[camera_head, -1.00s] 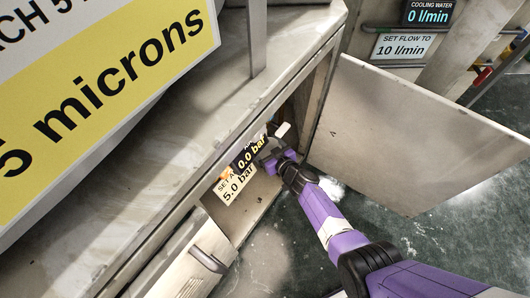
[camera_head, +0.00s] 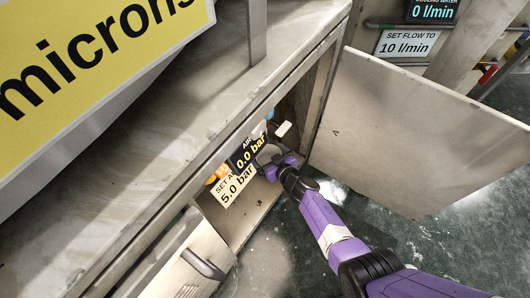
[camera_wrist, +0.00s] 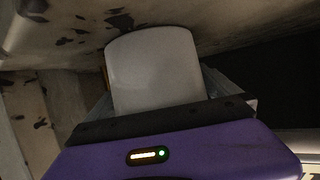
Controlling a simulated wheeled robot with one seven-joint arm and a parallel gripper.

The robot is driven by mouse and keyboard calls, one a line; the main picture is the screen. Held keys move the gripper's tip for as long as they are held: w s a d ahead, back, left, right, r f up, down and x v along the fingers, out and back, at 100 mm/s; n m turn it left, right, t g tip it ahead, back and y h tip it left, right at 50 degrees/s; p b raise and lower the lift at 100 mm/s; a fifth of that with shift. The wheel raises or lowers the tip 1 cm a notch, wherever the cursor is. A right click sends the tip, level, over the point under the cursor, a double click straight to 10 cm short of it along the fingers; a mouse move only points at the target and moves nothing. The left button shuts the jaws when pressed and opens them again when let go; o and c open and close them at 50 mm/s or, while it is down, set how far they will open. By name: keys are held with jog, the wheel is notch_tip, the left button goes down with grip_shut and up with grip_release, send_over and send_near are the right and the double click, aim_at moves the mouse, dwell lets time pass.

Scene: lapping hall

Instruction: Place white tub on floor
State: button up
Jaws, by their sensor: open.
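The white tub (camera_wrist: 155,70) fills the middle of the wrist view, a pale, smooth shape with a rounded far edge. It lies just ahead of my gripper (camera_wrist: 158,95), whose grey fingers show partly on either side of it. The jaws are open, and I cannot tell whether they touch the tub. In the head view my gripper (camera_head: 272,156) reaches into the open cabinet. A small white shape (camera_head: 283,129) shows just beyond it; I cannot tell whether this is the tub. The dark green floor (camera_head: 440,245) lies outside the cabinet.
The cabinet door (camera_head: 420,140) stands wide open on the right. A "5.0 bar" sign (camera_head: 237,185) and a "0.0 bar" display (camera_head: 248,150) sit beside my gripper. Floor at lower right is clear apart from my arm.

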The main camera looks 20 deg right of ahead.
jog(key=shift+s+r+p, duration=0.25)
jog(key=shift+r+p, duration=0.05)
jog(key=shift+p, duration=0.1)
jog(key=p+v, duration=0.6)
jog(key=v, duration=0.4)
jog(key=shift+p, duration=0.4)
jog(key=shift+s+d+r+p, duration=0.1)
jog(key=shift+s+r+p, duration=0.15)
jog(key=shift+s, duration=0.45)
